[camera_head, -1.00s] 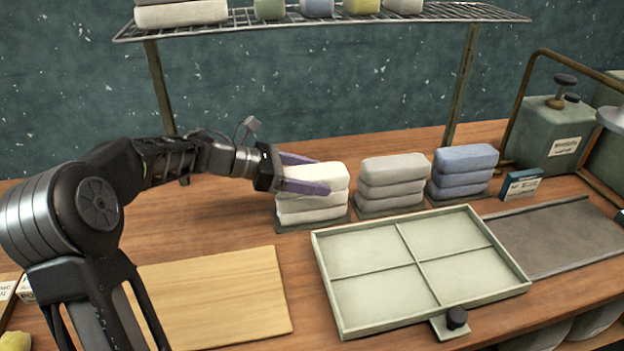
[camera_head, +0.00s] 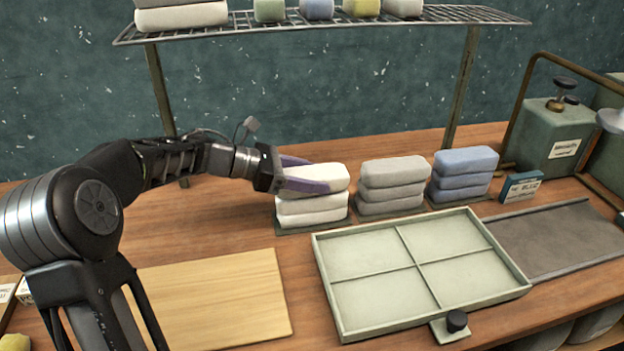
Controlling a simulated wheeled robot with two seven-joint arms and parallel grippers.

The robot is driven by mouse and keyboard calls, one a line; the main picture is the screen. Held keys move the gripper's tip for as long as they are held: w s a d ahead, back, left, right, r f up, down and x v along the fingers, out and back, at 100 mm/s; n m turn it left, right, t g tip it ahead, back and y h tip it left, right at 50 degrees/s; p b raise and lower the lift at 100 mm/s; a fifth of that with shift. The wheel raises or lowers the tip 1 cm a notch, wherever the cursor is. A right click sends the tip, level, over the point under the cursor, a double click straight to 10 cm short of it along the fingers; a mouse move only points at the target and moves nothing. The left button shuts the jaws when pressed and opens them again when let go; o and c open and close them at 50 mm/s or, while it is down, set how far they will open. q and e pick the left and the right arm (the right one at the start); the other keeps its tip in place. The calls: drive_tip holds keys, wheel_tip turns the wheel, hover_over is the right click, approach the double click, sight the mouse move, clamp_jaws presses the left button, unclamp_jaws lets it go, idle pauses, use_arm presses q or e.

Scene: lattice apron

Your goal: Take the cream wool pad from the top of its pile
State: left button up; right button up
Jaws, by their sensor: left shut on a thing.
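A pile of cream wool pads (camera_head: 312,204) stands on a dark base plate at the middle of the bench. The top cream pad (camera_head: 334,176) lies on the pile, level with the others. My left gripper (camera_head: 318,174) reaches in from the left with its purple fingers along the near and far sides of the top pad, shut on it. The far finger is partly hidden behind the pad. I see no gap under the pad. My right gripper is not in view.
A grey pile (camera_head: 392,184) and a blue pile (camera_head: 464,172) stand to the right. A divided pale green tray (camera_head: 322,262) lies in front, a wooden board (camera_head: 215,300) front left. A wire rack (camera_head: 440,16) with pads hangs above. A green canister (camera_head: 548,140) stands right.

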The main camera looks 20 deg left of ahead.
sight(312, 173)
use_arm(q)
wheel_tip(312, 173, up, 10)
drive_tip(key=shift+f, duration=0.15)
idle(0.8)
